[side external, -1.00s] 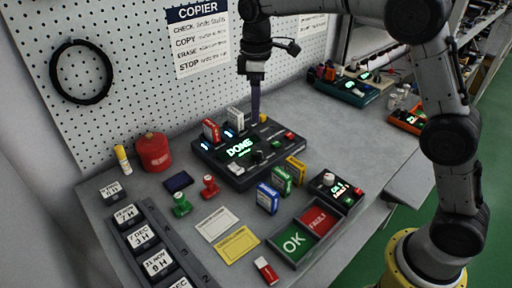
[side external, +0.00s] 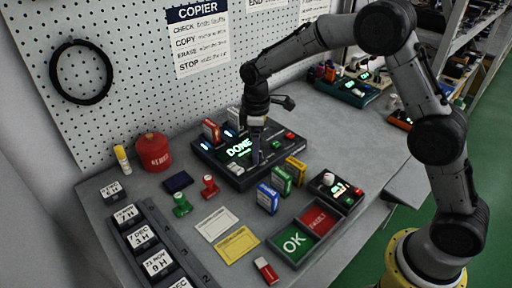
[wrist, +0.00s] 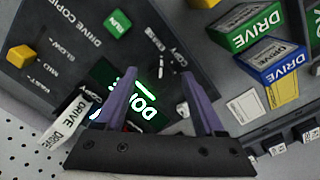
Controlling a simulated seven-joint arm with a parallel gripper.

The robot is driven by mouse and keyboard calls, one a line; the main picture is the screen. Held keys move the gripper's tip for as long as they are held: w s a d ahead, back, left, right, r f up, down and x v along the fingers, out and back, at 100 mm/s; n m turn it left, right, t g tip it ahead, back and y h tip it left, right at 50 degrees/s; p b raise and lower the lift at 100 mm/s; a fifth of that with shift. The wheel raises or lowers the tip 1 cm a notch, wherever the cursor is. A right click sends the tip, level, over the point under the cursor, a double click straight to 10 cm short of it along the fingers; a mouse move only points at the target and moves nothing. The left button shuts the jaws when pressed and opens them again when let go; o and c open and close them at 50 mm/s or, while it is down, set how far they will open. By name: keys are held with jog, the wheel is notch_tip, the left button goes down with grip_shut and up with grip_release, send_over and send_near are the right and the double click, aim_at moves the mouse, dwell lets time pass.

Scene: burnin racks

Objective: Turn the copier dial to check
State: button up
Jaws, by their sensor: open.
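The drive copier (side external: 207,156) is a dark box on the bench with a lit green DONE display (side external: 239,147); the display also shows in the wrist view (wrist: 150,112). My gripper (side external: 257,161) is low over the copier's front part, just right of the display. In the wrist view my gripper (wrist: 158,72) has its two purple fingers apart with nothing held between them. The dial area (wrist: 160,50), with white marks and a COPY label, lies just past the fingertips. The dark dial is hard to make out, so its setting and any contact are unclear.
A green RUN button (wrist: 117,22) and yellow slider (wrist: 19,56) are on the copier. A white drive (wrist: 66,122) and a red drive (side external: 211,131) stand at its back. Green (side external: 281,181), blue (side external: 268,199) and yellow (side external: 295,170) drives stand close in front.

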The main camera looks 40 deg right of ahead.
grip_shut()
dwell(0.4)
jog(key=shift+m, duration=0.3)
jog(key=m, duration=0.3)
jog(key=shift+m, duration=0.3)
jog(key=m, duration=1.3)
jog(key=shift+m, duration=0.3)
